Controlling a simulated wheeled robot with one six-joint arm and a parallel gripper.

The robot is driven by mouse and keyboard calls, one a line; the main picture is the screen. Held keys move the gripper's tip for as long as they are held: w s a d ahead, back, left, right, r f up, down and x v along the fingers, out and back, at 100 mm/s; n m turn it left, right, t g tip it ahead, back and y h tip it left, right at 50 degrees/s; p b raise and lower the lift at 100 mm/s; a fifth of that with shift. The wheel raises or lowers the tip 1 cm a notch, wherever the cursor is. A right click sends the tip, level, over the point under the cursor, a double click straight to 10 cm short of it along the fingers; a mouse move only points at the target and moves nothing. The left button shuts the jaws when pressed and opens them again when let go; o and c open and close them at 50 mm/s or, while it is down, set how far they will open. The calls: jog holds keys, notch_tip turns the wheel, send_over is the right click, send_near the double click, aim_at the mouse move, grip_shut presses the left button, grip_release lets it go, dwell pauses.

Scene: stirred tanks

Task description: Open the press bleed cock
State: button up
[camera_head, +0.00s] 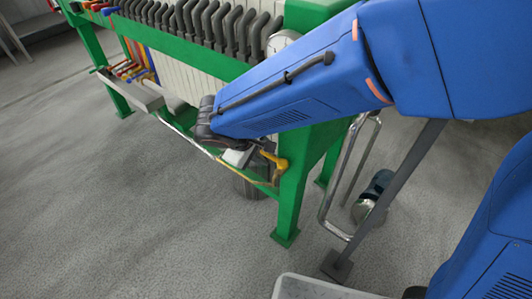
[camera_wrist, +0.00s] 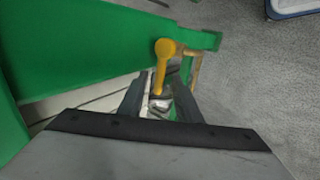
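The press bleed cock shows as a yellow lever (camera_wrist: 164,62) in the wrist view, with a round knob-like end at the top and its arm running down between my fingers. In the head view the yellow lever (camera_head: 274,160) is by the near green leg of the press, partly hidden by my wrist. My gripper (camera_wrist: 160,88) has its two dark fingers apart, one on each side of the lever's lower part. I cannot tell whether either finger touches it. My gripper (camera_head: 262,150) is small and partly hidden in the head view.
The green press frame (camera_head: 290,205) stands close to my gripper. Grey plate handles (camera_head: 205,22) line its top, and coloured taps (camera_head: 130,70) sit over a grey trough (camera_head: 132,92) at left. A bent metal pipe (camera_head: 328,205) stands at right.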

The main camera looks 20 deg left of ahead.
jog(key=shift+w+d+f, duration=0.15)
jog(key=shift+w+f, duration=0.1)
jog(key=shift+f, duration=0.15)
grip_shut()
